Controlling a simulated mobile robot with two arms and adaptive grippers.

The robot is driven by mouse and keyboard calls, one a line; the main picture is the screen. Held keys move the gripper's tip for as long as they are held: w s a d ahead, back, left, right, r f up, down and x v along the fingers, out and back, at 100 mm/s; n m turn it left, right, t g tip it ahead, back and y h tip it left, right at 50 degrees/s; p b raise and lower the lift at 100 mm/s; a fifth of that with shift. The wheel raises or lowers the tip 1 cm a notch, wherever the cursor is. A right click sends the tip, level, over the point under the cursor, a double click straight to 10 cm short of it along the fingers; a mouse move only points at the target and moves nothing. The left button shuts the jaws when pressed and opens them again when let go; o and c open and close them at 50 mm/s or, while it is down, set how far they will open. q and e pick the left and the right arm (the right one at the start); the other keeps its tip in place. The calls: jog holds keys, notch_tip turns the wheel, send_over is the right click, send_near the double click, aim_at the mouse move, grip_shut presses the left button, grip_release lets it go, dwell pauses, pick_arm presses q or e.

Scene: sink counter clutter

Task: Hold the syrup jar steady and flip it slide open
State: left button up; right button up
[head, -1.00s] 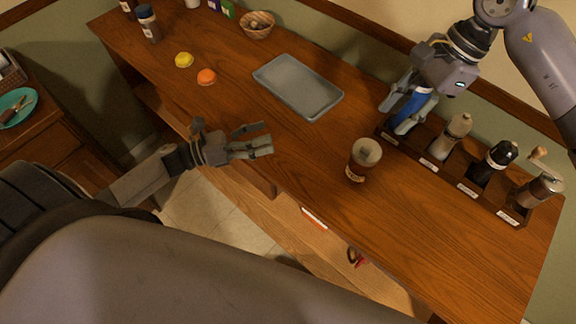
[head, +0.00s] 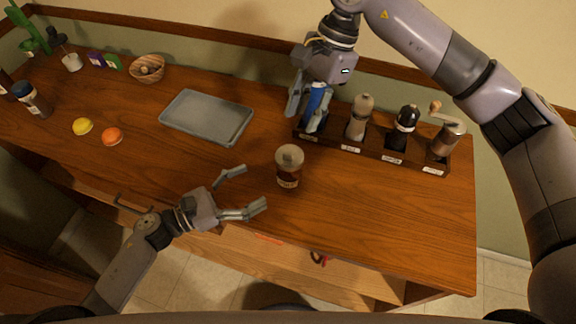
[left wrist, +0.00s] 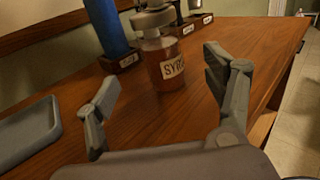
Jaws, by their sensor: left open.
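The syrup jar (head: 289,170) stands upright on the wooden counter, amber with a pale label and a greyish lid. In the left wrist view, the jar (left wrist: 162,62) shows its "SYRUP" label, partly turned away, ahead and between my open fingers. My left gripper (head: 250,190) is open and empty, to the left of the jar and apart from it. My right gripper (head: 305,103) is at the blue cylinder (head: 316,104) in the rack's left end, one finger on each side; whether it grips is unclear.
A labelled rack (head: 372,147) holding several grinders stands behind the jar. A grey tray (head: 207,117) lies to the left. A yellow item (head: 82,126) and an orange item (head: 112,136) lie farther left. Counter right of the jar is clear.

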aim_at(290, 168)
pick_arm(q)
jog(key=x, duration=1.1)
jog(key=shift+d, duration=0.1)
jog(key=shift+c, duration=0.6)
jog(key=c, duration=1.5)
pick_arm(e)
jog(key=shift+s+f, duration=0.15)
jog(key=shift+f, duration=0.05)
jog(key=shift+c, duration=1.1)
jog(key=s+f+m+g+y, duration=0.2)
jog(key=s+f+m+y, duration=0.1)
jog(key=shift+a+f, duration=0.1)
jog(key=shift+a, duration=0.3)
jog(key=c, duration=0.4)
jog(key=s+f+m+y, duration=0.1)
jog(key=m, duration=0.1)
jog(key=s+f+m+g+y, duration=0.1)
jog(key=m+y, duration=0.1)
jog(key=s+m+y, duration=0.1)
jog(key=m+y, duration=0.1)
jog(key=shift+d+f+m+g, duration=0.3)
jog(key=shift+d+f+g, duration=0.1)
grip_shut()
jog(key=s+d+f+m+t+y, duration=0.2)
jog(key=d+f+m+t+y, duration=0.2)
jog(key=m, duration=1)
jog(key=shift+s+d+m+t+y, duration=0.15)
jog(key=shift+d+m+t+y, duration=0.2)
jog(key=shift+d+y, duration=1.25)
